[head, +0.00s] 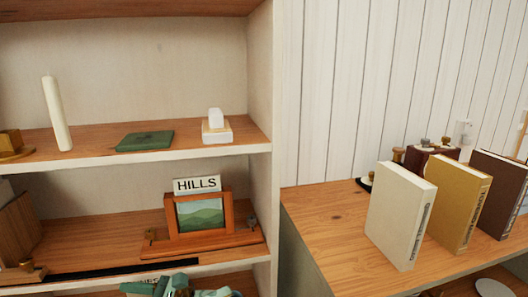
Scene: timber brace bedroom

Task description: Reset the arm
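No arm or gripper of mine can be made out in the head view. The view is filled by a shelf unit (259,95) on the left and a lower wooden-topped cabinet (335,225) on the right. Whether my grippers hold anything is not shown.
The upper shelf holds a white cylinder (57,115), green book (145,141) and white block (217,130). Below stands a framed hill picture (200,214) under a HILLS sign (197,184). Cream (398,215), yellow (457,205) and brown (499,195) books stand on the cabinet.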

